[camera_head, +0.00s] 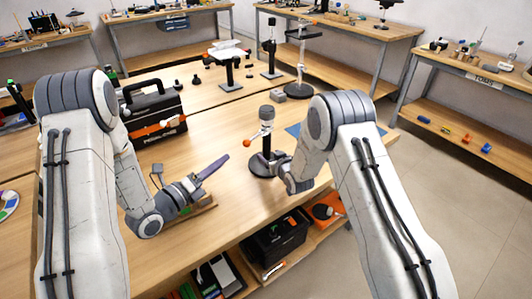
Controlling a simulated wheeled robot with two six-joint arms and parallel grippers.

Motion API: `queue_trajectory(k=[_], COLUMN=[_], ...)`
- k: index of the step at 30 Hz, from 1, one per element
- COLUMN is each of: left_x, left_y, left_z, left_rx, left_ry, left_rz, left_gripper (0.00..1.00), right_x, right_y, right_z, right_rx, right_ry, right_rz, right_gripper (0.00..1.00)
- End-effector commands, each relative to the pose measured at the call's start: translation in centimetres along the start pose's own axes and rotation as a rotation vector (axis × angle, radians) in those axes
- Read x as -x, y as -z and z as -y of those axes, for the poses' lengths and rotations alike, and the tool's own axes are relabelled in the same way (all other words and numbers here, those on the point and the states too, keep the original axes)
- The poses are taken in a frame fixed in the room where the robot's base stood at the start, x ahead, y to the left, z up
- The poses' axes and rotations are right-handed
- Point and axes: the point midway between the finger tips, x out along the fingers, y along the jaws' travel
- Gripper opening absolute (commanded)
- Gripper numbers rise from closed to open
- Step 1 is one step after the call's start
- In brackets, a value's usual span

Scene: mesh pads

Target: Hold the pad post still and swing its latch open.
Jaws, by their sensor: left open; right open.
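The pad post (266,138) stands upright on a round black base near the middle of the wooden table. It has a grey cylindrical top (266,112) and a thin arm with an orange knob (247,143) pointing left, which looks like the latch. My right gripper (276,162) is open, low beside the post's right side; whether it touches the post cannot be told. My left gripper (197,183) is open, to the left of the post and apart from it. A flat purple strip (214,165) shows at its fingers; whether it is part of the gripper is unclear.
A black toolbox (152,108) stands at the left. Black stands (229,70) and a taller stand with a round base (299,88) stand at the back, near a grey block (278,95). The table in front of the post is clear.

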Motion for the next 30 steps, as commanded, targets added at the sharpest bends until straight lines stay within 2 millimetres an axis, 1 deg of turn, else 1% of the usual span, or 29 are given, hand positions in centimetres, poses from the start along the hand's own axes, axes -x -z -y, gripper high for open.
queue_trajectory(k=[1,6,12,18,26,27,29,30], left_x=[0.0,0.0,0.0,0.0,0.0,0.0,0.0,0.0], left_y=[0.0,0.0,0.0,0.0,0.0,0.0,0.0,0.0], left_z=[0.0,0.0,0.0,0.0,0.0,0.0,0.0,0.0], left_rx=[0.000,0.000,0.000,0.000,0.000,0.000,0.000,0.000], left_ry=[0.000,0.000,0.000,0.000,0.000,0.000,0.000,0.000], left_rz=[0.000,0.000,0.000,0.000,0.000,0.000,0.000,0.000], left_gripper=[0.50,0.50,0.50,0.50,0.50,0.50,0.50,0.50], right_x=[-1.0,-3.9,-6.2,-7.0,-7.1,-7.1,-7.1,-7.1], right_y=[-0.1,-0.1,0.0,-0.1,0.0,0.0,0.0,0.0], right_z=[0.0,0.0,0.0,0.1,0.0,0.0,0.0,0.0], right_rx=[0.000,-0.001,0.000,0.000,0.000,0.000,-0.001,-0.001], right_ry=[0.000,0.000,0.000,0.000,0.000,0.000,0.000,0.000], right_rz=[0.000,-0.001,0.001,0.002,0.002,0.002,0.002,0.002], right_gripper=[0.74,0.74,0.74,0.74,0.74,0.59,0.36,0.21])
